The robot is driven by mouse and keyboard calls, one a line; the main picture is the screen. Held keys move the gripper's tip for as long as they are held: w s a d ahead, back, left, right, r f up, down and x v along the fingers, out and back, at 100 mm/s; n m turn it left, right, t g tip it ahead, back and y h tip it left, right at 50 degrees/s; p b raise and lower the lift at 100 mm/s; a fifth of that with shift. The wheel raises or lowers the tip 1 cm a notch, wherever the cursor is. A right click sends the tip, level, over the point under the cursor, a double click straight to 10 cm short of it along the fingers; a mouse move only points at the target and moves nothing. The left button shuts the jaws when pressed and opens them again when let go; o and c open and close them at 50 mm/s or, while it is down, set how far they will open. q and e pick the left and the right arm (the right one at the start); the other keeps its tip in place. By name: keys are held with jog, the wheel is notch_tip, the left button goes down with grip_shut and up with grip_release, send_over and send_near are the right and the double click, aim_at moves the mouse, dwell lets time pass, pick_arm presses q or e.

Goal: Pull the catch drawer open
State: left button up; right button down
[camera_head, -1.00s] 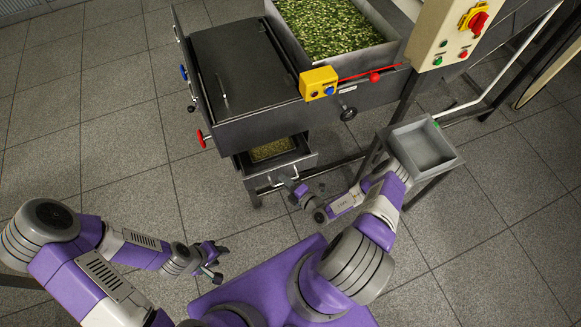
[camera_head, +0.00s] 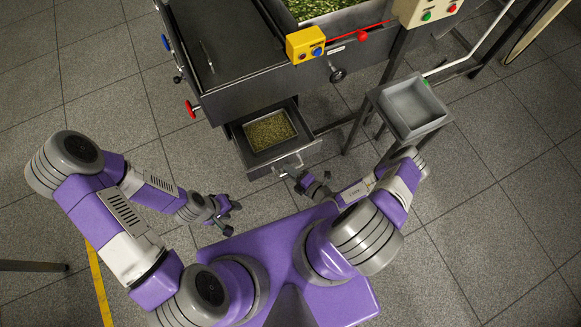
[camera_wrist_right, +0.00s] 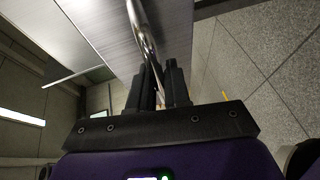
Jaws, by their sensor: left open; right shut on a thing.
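The catch drawer (camera_head: 240,139) is pulled part way out from under the dark machine cabinet. A tray of green-yellow pellets (camera_head: 268,130) sits inside it. My right gripper (camera_head: 297,175) is at the front of the drawer, shut on its metal bar handle (camera_head: 287,166). In the right wrist view the fingers (camera_wrist_right: 158,85) close around the handle bar (camera_wrist_right: 143,30), and the drawer's pale front panel (camera_wrist_right: 95,30) is beyond. My left gripper (camera_head: 228,212) is open and empty, over the floor to the left of my base, apart from the drawer.
A grey open bin (camera_head: 412,106) stands on a stand to the right.

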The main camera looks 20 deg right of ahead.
jog(key=c, duration=1.2)
grip_release()
jog(key=shift+o, duration=0.2)
jog(key=v, duration=0.7)
jog(key=shift+s+p, duration=0.3)
jog(key=shift+p, duration=0.1)
jog(key=shift+d+r, duration=0.1)
